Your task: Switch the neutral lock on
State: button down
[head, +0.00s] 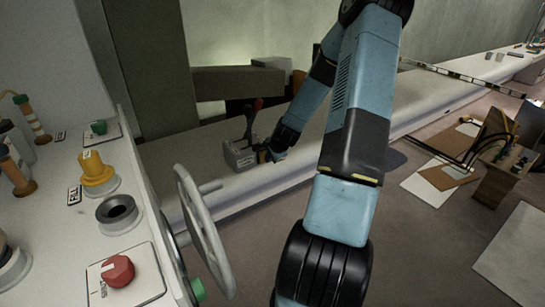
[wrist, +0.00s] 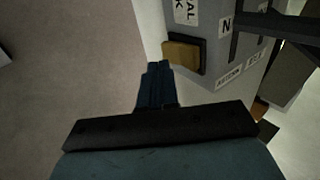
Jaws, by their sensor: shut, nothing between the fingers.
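The neutral lock is an amber rocker switch (wrist: 182,56) in a dark frame on the side of a grey control box (wrist: 210,20). A partly cut-off label above it ends in "AL" and "K". In the head view the control box (head: 238,157) stands on the long bench and carries a lever (head: 252,118) with a red part. My gripper (wrist: 158,72) is shut and empty. Its fingertips are just left of and slightly below the rocker and look apart from it. In the head view my gripper (head: 267,154) is at the box's right side, and the switch is hidden.
The lever's dark arm (wrist: 270,22) crosses the box near the "N" and "ASTERN" labels. A grey handwheel (head: 205,232) and a panel with a red knob (head: 117,271) and a yellow knob (head: 96,170) are at left. Floor right of the bench holds boards (head: 440,178).

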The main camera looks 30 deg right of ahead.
jog(key=shift+w+f, duration=0.3)
jog(key=shift+w, duration=0.2)
jog(key=shift+w+f, duration=0.25)
jog(key=shift+w, duration=0.25)
jog(key=shift+w+f, duration=0.2)
jog(key=shift+f, duration=0.05)
jog(key=shift+r, duration=0.15)
jog(key=shift+r, duration=0.7)
jog(key=shift+s, duration=0.1)
